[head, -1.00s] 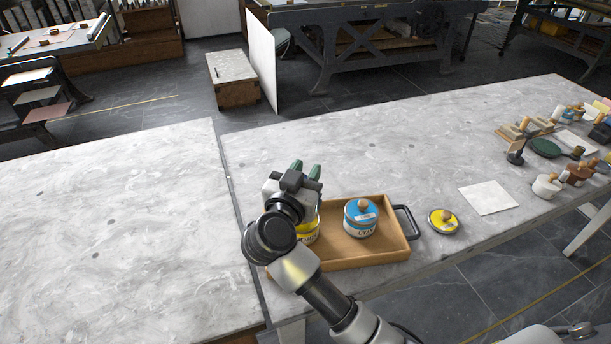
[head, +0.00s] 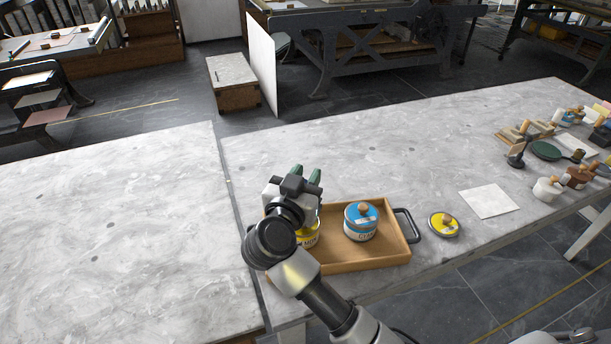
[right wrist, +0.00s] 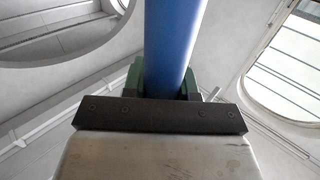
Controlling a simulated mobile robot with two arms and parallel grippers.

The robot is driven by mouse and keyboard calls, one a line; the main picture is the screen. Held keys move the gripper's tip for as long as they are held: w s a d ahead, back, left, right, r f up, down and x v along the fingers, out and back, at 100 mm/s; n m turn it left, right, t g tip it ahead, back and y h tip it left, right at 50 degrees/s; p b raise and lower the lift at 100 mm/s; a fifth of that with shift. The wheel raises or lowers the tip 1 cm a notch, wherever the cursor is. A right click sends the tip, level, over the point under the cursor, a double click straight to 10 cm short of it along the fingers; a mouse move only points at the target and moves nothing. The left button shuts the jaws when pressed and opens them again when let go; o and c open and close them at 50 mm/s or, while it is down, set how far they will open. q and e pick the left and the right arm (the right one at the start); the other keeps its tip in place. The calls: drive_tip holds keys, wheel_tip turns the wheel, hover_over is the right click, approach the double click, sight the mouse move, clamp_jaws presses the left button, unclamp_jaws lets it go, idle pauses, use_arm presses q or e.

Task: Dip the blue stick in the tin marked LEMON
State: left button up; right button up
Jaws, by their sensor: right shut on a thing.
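My right gripper (head: 306,175) is over the left end of the wooden tray, its green fingertips showing above the wrist. In the right wrist view its fingers (right wrist: 163,82) are shut on the blue stick (right wrist: 172,40). The head view does not show the stick; the gripper and wrist hide it. The yellow tin marked LEMON (head: 309,239) stands in the tray, partly hidden behind my wrist, so its opening and the stick's end cannot be seen. A yellow lid (head: 444,224) lies on the table right of the tray.
The wooden tray (head: 370,268) has a black handle and also holds a blue-lidded tin (head: 361,224), right of the LEMON tin. A white sheet (head: 489,201) lies farther right. Several stamps and tools crowd the table's right end. The marble top behind the tray is clear.

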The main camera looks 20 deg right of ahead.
drive_tip(key=shift+f, duration=0.45)
idle(0.6)
use_arm(q)
wheel_tip(320, 180, up, 11)
drive_tip(key=p, duration=1)
drive_tip(key=shift+f+p, duration=0.15)
drive_tip(key=shift+p, duration=0.25)
use_arm(e)
wheel_tip(320, 180, up, 7)
drive_tip(key=s+d+f+n+t+y, duration=0.1)
drive_tip(key=s+n+t+y, duration=0.1)
drive_tip(key=s+n+y, duration=0.2)
drive_tip(key=s+d+f+n+t+y, duration=0.2)
drive_tip(key=s+y, duration=0.5)
drive_tip(key=s, duration=0.4)
drive_tip(key=shift+s+f+n, duration=0.2)
drive_tip(key=shift+n, duration=0.7)
use_arm(q)
drive_tip(key=shift+c, duration=0.5)
